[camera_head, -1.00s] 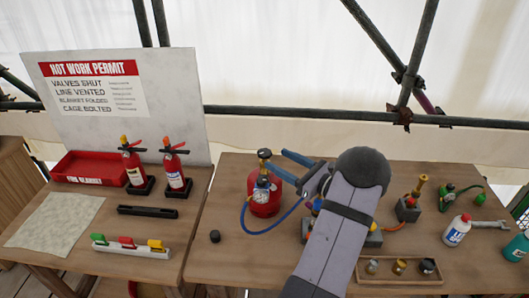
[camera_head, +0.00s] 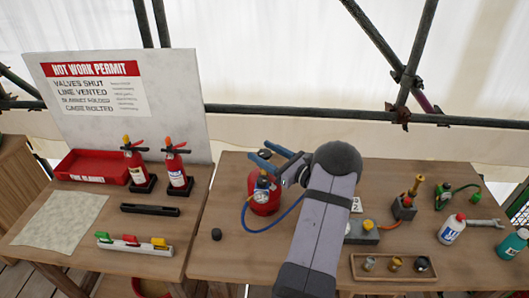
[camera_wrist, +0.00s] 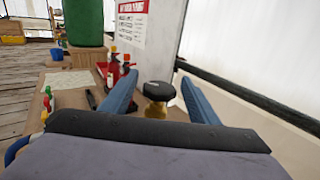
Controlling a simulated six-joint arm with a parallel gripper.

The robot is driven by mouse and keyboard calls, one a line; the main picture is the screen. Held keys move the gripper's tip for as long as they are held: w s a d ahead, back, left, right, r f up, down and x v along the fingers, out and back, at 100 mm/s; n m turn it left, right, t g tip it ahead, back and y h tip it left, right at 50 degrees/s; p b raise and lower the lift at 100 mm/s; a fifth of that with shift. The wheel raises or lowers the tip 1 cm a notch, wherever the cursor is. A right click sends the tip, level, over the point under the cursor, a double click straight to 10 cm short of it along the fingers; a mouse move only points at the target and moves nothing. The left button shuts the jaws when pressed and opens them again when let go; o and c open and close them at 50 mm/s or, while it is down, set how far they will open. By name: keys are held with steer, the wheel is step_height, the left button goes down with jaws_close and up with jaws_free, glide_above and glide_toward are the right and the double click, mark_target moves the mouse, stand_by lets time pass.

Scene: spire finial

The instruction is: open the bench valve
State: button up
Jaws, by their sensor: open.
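A small red gas cylinder (camera_head: 262,198) stands upright on the right bench, with a pressure gauge on its front and a blue hose leading off right. On its top is a dark round valve knob (camera_head: 265,154). In the wrist view the black knob (camera_wrist: 157,91) sits on a brass stem between the fingers. My gripper (camera_head: 262,152) is open, its blue fingers either side of the knob. Whether they touch it I cannot tell. The wrist view also shows my open gripper (camera_wrist: 159,78), pointing toward the left bench. The lower part of the stem is hidden.
A grey block (camera_head: 362,233) stands right of my arm, partly hidden. A wooden tray (camera_head: 392,277) with small fittings lies at the front right. Fire extinguishers (camera_head: 176,172) and a permit board (camera_head: 180,90) stand on the left bench. A scaffold rail (camera_head: 300,113) runs behind.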

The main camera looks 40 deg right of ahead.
steer(key=c, duration=1)
steer(key=n+y+b, duration=0.1)
steer(key=y+b, duration=0.1)
steer(key=b, duration=0.1)
steer(key=shift+f+n+y, duration=0.2)
steer(key=shift+n+y, duration=0.1)
steer(key=shift+n, duration=0.1)
steer(key=shift+c, duration=0.2)
steer(key=n+g+y+b, duration=0.1)
steer(key=y, duration=0.1)
steer(key=n+g+y+b, duration=0.1)
steer(key=b, duration=0.1)
steer(key=shift+r+n+y+b, duration=0.2)
steer(key=shift+n+y+b, duration=0.1)
steer(key=shift+y, duration=0.1)
steer(key=shift+g, duration=0.3)
steer(key=shift+r, duration=0.1)
steer(key=o, duration=1)
steer(key=shift+o, duration=0.2)
steer(key=shift+s, duration=0.1)
